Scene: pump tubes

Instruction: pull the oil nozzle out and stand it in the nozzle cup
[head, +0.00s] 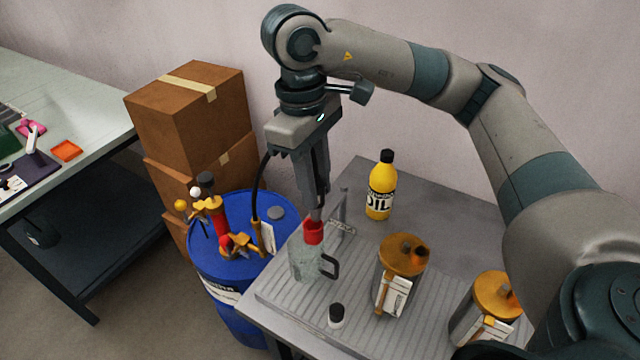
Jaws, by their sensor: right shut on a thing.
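My right gripper (317,207) points down over the left part of the grey table. It is shut on the oil nozzle, whose red part (313,232) shows just below the fingertips. The red part is at the mouth of a clear jug (304,262) with a dark handle. I cannot tell how deep the nozzle reaches into it. A black hose (256,190) arcs from the blue drum up behind the gripper. No separate vessel clearly reads as the nozzle cup. My left gripper is not in view.
The blue drum (228,275) carries a red and orange pump (222,225). A metal bracket (343,215) stands just right of the jug. A yellow oil bottle (381,190), two orange-lidded cans (401,250) and a small black-capped bottle (336,315) stand on the grey table (350,260).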

